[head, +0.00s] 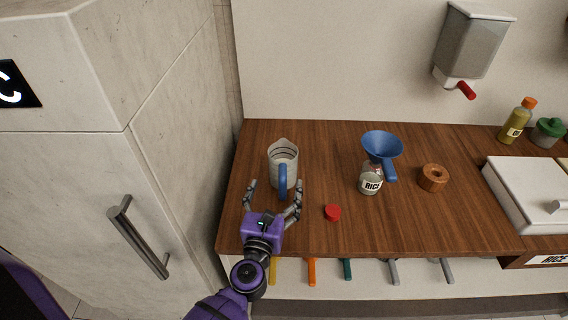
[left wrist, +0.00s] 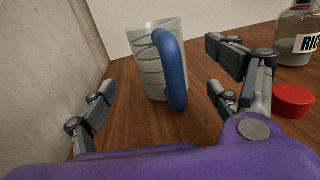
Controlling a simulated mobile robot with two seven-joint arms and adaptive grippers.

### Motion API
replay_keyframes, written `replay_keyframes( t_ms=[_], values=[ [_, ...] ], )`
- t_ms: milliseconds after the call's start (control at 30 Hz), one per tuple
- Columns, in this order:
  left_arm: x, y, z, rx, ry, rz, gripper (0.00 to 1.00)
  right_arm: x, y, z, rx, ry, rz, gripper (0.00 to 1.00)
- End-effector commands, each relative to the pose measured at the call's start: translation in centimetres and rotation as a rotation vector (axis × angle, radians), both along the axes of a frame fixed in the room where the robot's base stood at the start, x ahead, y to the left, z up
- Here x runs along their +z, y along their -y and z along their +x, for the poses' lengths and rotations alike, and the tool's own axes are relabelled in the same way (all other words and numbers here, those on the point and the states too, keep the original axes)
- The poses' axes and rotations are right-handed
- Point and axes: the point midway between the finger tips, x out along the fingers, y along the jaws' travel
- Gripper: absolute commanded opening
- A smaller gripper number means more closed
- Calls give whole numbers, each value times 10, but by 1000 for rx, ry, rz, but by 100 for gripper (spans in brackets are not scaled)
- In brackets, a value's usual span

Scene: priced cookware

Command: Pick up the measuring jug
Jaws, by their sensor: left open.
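The measuring jug (head: 284,155) stands upright on the wooden counter near its left end. It is a greyish clear jug with dark markings and a blue handle that faces my left gripper. It also shows in the left wrist view (left wrist: 150,66), ahead and between the fingers. My left gripper (head: 272,196) is open, with its fingers spread on either side of the handle side of the jug. In the left wrist view, the fingers (left wrist: 162,105) appear apart from the jug. My right gripper is not in view.
A red cap (head: 332,212) lies right of my left gripper. A jar labelled RICE (head: 370,184), a blue funnel (head: 382,146) and a wooden ring (head: 433,178) stand further right. A tall grey cabinet (head: 178,110) borders the counter's left. Coloured handles hang below the front edge.

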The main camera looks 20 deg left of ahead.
Motion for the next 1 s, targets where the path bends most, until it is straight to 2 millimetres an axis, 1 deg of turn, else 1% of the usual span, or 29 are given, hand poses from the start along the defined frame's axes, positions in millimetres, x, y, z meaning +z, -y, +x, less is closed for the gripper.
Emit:
replay_keyframes(
  t_ms=[33,133,300,400,500,667,700,1000],
  values=[
    [3,-1,7,0,4,0,83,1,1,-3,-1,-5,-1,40],
    [4,-3,19,0,4,1,83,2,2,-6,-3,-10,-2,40],
    [5,-6,45,-2,5,3,83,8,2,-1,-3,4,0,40],
    [4,-8,55,-1,3,2,83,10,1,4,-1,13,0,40],
    [2,-9,59,0,1,1,83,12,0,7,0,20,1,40],
    [2,-8,59,0,1,1,83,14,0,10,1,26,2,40],
    [2,-8,59,0,1,1,81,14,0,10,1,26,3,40],
    [2,-8,59,0,1,1,42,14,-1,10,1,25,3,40]
  ],
)
